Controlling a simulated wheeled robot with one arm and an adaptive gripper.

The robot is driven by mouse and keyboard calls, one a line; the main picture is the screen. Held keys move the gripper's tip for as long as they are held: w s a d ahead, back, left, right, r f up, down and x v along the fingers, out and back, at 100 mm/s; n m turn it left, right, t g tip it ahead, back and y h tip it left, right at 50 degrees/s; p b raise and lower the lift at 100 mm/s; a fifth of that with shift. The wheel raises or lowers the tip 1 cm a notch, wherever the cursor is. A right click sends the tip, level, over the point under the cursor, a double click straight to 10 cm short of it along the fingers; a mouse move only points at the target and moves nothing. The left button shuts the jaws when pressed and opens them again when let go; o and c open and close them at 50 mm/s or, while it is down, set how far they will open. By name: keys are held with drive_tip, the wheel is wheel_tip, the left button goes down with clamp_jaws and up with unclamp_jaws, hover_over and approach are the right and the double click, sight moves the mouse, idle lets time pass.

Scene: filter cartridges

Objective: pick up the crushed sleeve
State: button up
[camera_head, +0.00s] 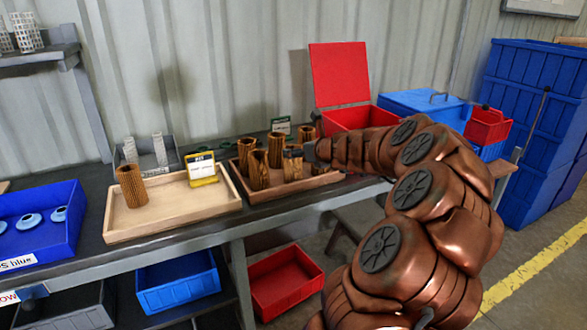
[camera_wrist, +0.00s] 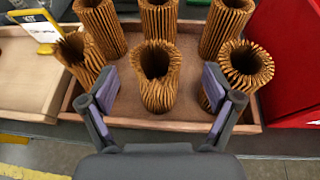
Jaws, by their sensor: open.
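Several brown pleated sleeves stand in a wooden tray (camera_wrist: 180,122). The front middle sleeve (camera_wrist: 158,88) has a dented, heart-shaped opening and looks like the crushed one; in the head view it (camera_head: 292,171) is partly covered by my gripper (camera_head: 304,152). The front right sleeve (camera_wrist: 246,65) has a rounder opening. The front left sleeve (camera_wrist: 80,58) is partly hidden by a finger and its opening is hard to read. In the wrist view my gripper (camera_wrist: 161,80) is open, with a finger on each side of the front middle sleeve and visible gaps to it.
Three sleeves stand close behind, including the back middle one (camera_wrist: 159,18). A second wooden tray (camera_head: 170,222) at left holds one sleeve (camera_head: 131,186) and a yellow-framed KIT sign (camera_head: 202,170). A red bin (camera_head: 360,117) stands right of the sleeve tray.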

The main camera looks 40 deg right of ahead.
sight(290, 146)
drive_tip(key=x, duration=0.3)
drive_tip(key=b+x, duration=0.1)
drive_tip(key=x, duration=0.1)
drive_tip(key=shift+w+a+f, duration=0.1)
drive_tip(key=shift+w+a, duration=0.1)
drive_tip(key=shift+w, duration=0.15)
drive_tip(key=c, duration=1.2)
drive_tip(key=shift+o, duration=0.2)
drive_tip(key=shift+r+p, duration=0.8)
drive_tip(key=shift+r, duration=0.8)
drive_tip(key=s+a+r, duration=0.1)
drive_tip(key=s+a, duration=0.1)
drive_tip(key=s, duration=0.5)
drive_tip(key=s+a, duration=0.3)
drive_tip(key=s, duration=0.5)
drive_tip(key=shift+r, duration=0.4)
